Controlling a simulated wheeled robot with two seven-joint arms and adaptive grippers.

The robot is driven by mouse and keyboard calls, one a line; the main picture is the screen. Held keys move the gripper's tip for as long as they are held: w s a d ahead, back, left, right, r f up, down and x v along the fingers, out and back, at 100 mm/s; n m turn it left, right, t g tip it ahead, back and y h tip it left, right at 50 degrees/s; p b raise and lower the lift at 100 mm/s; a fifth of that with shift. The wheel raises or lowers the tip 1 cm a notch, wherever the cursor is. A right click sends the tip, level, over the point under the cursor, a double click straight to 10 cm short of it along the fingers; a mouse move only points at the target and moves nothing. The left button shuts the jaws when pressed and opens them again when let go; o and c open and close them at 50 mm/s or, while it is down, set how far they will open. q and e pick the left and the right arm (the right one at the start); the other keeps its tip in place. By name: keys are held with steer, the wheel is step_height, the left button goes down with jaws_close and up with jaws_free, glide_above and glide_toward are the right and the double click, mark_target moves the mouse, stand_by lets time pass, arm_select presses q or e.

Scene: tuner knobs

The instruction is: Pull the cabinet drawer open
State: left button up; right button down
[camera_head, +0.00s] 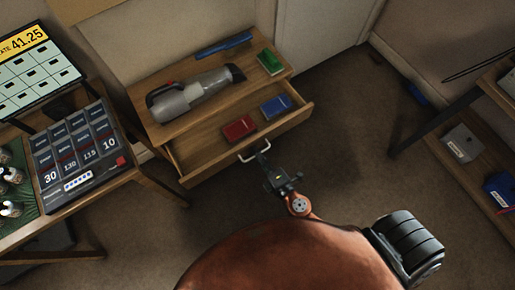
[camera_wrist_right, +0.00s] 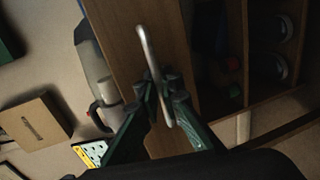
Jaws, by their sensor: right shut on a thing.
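The wooden cabinet (camera_head: 165,128) stands at the upper middle of the head view. Its drawer (camera_head: 193,160) is open, with its inside showing. The pale metal handle (camera_head: 248,155) is on the drawer's front. My right gripper (camera_head: 264,160) is at the handle. In the right wrist view, my right gripper's dark green fingers (camera_wrist_right: 159,98) are on either side of the handle bar (camera_wrist_right: 146,45), shut on it. The wooden drawer front (camera_wrist_right: 120,40) is behind them. My left gripper is out of view.
A red box (camera_head: 239,128) and a blue box (camera_head: 276,106) lie in the drawer. A handheld vacuum (camera_head: 190,98) and a green box (camera_head: 270,62) are on the cabinet top. A desk (camera_head: 90,198) stands left and a shelf (camera_head: 470,170) right. Floor between is clear.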

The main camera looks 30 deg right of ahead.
steer(key=c, duration=2.4)
jaws_free()
steer(key=shift+r, duration=0.2)
steer(key=shift+f, duration=0.1)
steer(key=shift+s, duration=0.3)
steer(key=v, duration=1.1)
steer(key=shift+s+r, duration=0.15)
steer(key=shift+r, duration=0.1)
